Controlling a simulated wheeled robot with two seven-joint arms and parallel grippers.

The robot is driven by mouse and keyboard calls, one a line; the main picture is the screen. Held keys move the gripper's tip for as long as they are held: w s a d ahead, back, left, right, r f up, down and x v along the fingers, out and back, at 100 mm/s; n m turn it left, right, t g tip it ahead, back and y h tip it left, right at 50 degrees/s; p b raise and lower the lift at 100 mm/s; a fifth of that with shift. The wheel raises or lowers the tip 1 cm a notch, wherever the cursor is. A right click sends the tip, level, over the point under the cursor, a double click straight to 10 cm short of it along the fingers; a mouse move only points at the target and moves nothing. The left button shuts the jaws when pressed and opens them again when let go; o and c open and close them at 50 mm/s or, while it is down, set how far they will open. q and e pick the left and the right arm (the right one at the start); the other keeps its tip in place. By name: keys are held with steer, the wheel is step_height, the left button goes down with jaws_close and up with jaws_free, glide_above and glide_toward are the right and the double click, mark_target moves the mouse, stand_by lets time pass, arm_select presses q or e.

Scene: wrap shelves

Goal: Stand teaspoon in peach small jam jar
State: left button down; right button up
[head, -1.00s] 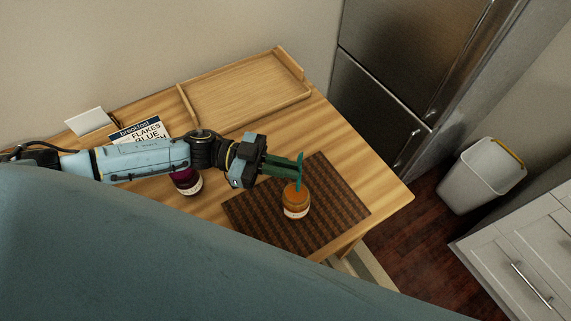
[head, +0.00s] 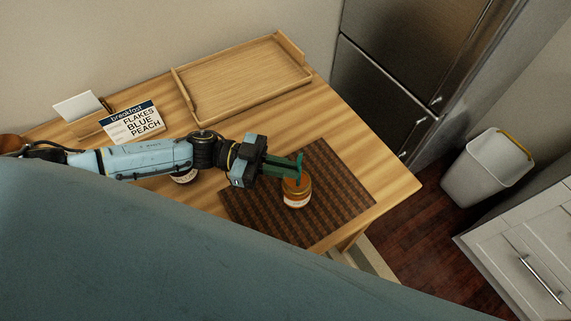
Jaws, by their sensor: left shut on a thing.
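The peach small jam jar (head: 297,199) is an amber glass jar with a pale label, upright on the dark woven placemat. My left gripper (head: 297,167) is just above and at the back of the jar, its green fingers overlapping the jar's top edge in the head view. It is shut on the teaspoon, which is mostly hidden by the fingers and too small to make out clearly. I cannot tell whether the spoon is inside the jar's mouth. My right gripper is not in view.
The placemat (head: 338,190) lies on the wooden table (head: 395,180). A second jar (head: 184,179) is mostly hidden by my left arm. An empty wooden tray (head: 245,78) is at the back; a white bin (head: 487,170) stands on the floor.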

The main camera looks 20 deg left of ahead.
arm_select(q)
steer(key=c, duration=1.5)
jaws_free()
steer(key=shift+r, duration=0.1)
step_height(320, 180, up, 10)
steer(key=shift+f+p, duration=0.1)
steer(key=shift+p, duration=1)
steer(key=shift+s, duration=0.15)
